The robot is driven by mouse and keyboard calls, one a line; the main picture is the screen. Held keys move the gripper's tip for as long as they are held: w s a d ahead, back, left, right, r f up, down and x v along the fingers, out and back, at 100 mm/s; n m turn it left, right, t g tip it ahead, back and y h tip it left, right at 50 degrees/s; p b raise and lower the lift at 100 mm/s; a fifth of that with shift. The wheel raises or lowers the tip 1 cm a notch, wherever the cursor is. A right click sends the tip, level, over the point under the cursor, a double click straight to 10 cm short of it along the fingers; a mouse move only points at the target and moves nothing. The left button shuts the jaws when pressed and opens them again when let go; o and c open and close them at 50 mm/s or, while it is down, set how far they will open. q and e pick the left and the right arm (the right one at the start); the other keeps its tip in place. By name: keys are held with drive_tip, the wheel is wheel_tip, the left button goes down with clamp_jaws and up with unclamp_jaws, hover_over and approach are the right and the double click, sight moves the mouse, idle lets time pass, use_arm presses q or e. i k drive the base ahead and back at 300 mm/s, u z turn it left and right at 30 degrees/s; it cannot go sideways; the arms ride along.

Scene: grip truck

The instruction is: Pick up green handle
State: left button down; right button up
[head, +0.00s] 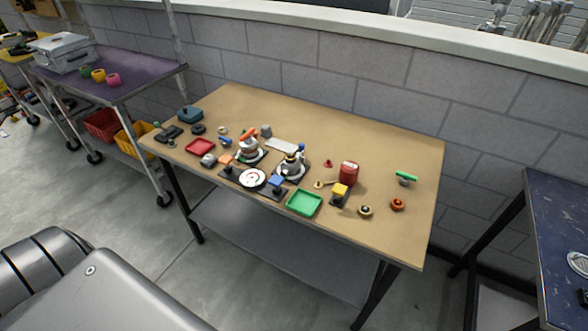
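The green handle (406,175) is a short bright green bar near the right end of the wooden table (310,120). A small grey part shows just below it, seemingly attached; the detail is too small to tell. No gripper touches it. Neither of my grippers is in view; only smooth grey parts, seemingly my own body, fill the lower left corner.
Left and in front of the handle are a red canister (348,174), an orange-brown knob (397,204) and a yellow block (340,190). A green tray (304,203), a red tray (200,147) and several small parts crowd the middle and left. A block wall stands behind.

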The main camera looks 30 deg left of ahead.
sight(403, 175)
drive_tip(key=u, duration=0.35)
drive_tip(key=k, duration=0.5)
drive_tip(key=u, duration=1.1)
drive_tip(key=i, duration=0.95)
drive_tip(key=z, duration=0.6)
drive_tip(key=i, duration=0.45)
drive_tip(key=u, duration=0.2)
